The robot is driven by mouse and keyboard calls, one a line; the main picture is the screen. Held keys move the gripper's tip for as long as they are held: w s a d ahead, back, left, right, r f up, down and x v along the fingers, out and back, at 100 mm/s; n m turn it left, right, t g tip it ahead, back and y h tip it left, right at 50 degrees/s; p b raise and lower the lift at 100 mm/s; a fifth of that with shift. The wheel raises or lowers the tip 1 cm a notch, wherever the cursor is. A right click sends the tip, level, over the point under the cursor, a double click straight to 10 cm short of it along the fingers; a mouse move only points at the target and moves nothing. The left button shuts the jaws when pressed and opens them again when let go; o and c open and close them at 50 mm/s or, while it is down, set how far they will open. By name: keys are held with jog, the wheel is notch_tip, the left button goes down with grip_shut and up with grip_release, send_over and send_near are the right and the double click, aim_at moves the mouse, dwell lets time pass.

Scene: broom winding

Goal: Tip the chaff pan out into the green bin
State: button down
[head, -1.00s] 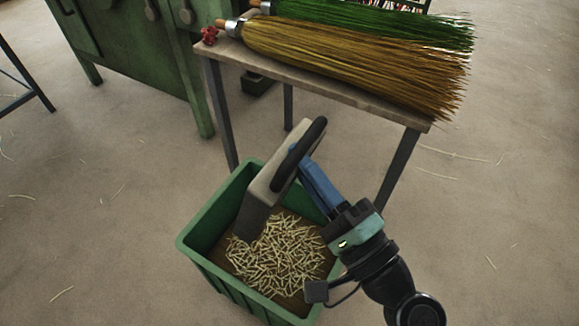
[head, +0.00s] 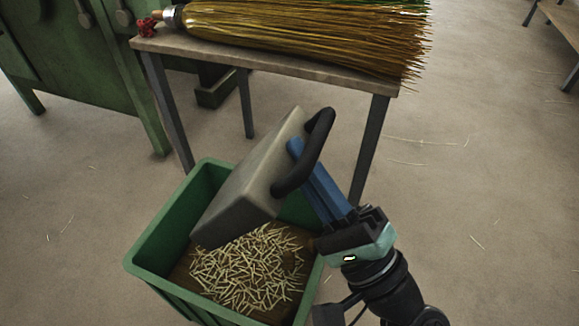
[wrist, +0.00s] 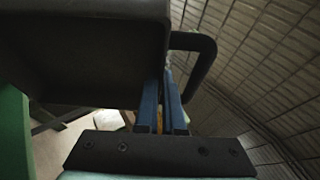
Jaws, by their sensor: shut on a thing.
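The chaff pan (head: 252,180) is a grey metal pan with a black loop handle (head: 318,150). It hangs steeply tilted over the green bin (head: 150,250), its lower edge inside the bin's mouth. Pale chaff (head: 245,272) lies heaped in the bin. My gripper (head: 305,160) is shut on the handle with its blue fingers, at the pan's right side. In the wrist view the dark pan (wrist: 85,50) fills the upper left, and the handle (wrist: 207,62) shows at the right of the blue fingers (wrist: 162,108). The inside of the pan is hidden in the head view.
A green machine (head: 75,65) stands at the far left. The floor to the right is open, with a few loose straws.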

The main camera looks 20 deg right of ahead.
jog(key=s+d+f+m+t+b, duration=0.1)
jog(key=b, duration=0.1)
jog(key=d+t+b, duration=0.1)
jog(key=b, duration=0.1)
jog(key=shift+s+d+f+m+b, duration=0.1)
jog(key=shift+s+f+m+b, duration=0.2)
jog(key=shift+s+f+m, duration=0.1)
jog(key=shift+r, duration=0.1)
dwell(1.2)
